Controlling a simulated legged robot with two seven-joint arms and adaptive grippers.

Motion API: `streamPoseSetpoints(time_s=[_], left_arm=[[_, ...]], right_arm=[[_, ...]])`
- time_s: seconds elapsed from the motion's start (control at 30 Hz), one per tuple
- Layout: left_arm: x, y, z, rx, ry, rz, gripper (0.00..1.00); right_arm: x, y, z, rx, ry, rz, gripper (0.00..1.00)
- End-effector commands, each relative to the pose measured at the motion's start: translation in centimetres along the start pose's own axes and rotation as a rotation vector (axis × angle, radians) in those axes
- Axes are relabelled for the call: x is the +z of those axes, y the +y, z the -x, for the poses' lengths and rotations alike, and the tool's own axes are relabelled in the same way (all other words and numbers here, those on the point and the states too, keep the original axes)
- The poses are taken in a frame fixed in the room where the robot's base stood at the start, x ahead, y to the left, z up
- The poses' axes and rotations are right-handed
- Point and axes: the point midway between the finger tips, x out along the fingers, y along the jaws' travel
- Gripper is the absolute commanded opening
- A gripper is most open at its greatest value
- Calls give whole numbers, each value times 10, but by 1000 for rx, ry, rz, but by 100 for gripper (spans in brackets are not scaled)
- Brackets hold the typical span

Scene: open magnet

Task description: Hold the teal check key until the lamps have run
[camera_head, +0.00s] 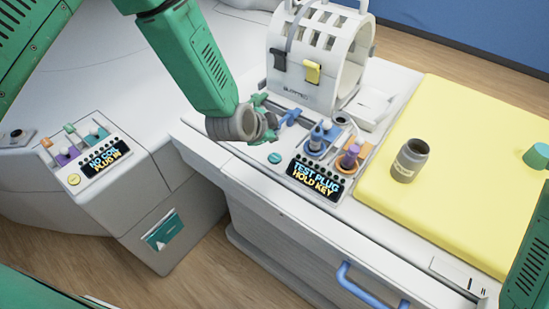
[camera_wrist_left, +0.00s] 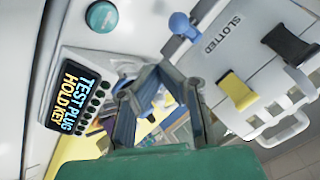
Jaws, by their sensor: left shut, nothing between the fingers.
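The teal check key (camera_head: 274,158) is a round button on the white console, left of a dark display (camera_head: 315,182) reading "TEST PLUG HOLD KEY". The key also shows at the top of the left wrist view (camera_wrist_left: 101,16), with the display (camera_wrist_left: 75,98) below it. Small lamps (camera_wrist_left: 93,110) along the display look dark. My left gripper (camera_head: 268,120) is shut and empty, above the console and behind the key in the head view, apart from it. Its fingers also show in the left wrist view (camera_wrist_left: 155,95). My right gripper is out of view.
A white slotted coil (camera_head: 310,60) stands behind. A grey jar (camera_head: 409,160) stands on the yellow pad (camera_head: 455,125). A second panel (camera_head: 100,160) reads "NO COIL PLUG IN".

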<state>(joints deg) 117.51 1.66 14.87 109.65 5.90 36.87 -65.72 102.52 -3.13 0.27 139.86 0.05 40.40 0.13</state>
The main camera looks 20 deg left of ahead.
Motion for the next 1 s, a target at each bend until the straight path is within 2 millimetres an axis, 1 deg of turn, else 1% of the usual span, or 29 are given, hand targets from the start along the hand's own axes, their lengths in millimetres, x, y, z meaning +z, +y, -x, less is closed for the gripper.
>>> streamPoseSetpoints(time_s=[0.03,0.3,0.43,0.6,1.0], left_arm=[[5,6,-7,1,-1,1,0],[24,26,-35,1,-1,1,0],[32,34,-45,1,-1,-2,0],[36,37,-50,0,0,-1,0],[36,37,-50,0,0,-1,0]], right_arm=[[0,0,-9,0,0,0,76],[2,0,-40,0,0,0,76],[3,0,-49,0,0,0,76],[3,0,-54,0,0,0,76],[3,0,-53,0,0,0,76]])
